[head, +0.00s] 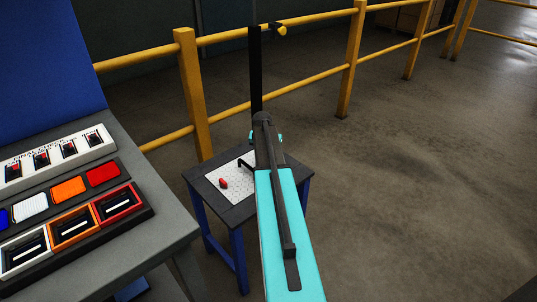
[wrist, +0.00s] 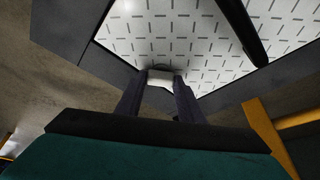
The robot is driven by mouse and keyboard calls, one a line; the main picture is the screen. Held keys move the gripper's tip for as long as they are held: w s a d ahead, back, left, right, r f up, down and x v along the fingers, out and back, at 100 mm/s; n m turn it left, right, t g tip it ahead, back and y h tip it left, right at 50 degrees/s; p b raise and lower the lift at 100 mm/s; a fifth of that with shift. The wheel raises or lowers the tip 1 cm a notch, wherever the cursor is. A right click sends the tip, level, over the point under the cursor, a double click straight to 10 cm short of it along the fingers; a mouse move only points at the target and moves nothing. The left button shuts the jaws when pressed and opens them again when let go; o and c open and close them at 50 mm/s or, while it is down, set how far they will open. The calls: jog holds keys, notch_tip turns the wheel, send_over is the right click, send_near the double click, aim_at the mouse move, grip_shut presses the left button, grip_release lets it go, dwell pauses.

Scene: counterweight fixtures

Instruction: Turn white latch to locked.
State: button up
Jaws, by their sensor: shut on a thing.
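In the wrist view my gripper (wrist: 161,88) has its two dark fingers shut on a small white block, which I take as the white latch (wrist: 160,76). A dark curved edge shows just behind the latch on the white slotted board (wrist: 128,32). I cannot tell from this view which position the latch is turned to. In the head view the board (head: 222,190) lies on a small dark table, and my turquoise arm covers its right part. The latch and my fingertips are hidden there.
A tall black post (head: 255,75) rises behind the table. At left a grey bench (head: 170,232) carries coloured blocks and bins. A yellow railing (head: 188,90) runs behind. The floor at right is clear.

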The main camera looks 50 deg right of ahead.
jog(key=m, duration=0.1)
jog(key=m+g, duration=0.1)
jog(key=m, duration=0.1)
jog(key=m+g, duration=0.1)
jog(key=m, duration=0.1)
jog(key=shift+w+h, duration=0.25)
jog(key=shift+h, duration=0.05)
jog(key=shift+m+g, duration=0.3)
jog(key=shift+m, duration=0.6)
jog(key=o, duration=1.1)
jog(key=shift+c, duration=0.2)
jog(key=shift+a+r, duration=0.1)
jog(key=shift+r, duration=0.05)
jog(key=v, duration=1.3)
jog(key=shift+r, duration=0.25)
jog(key=shift+w, duration=0.1)
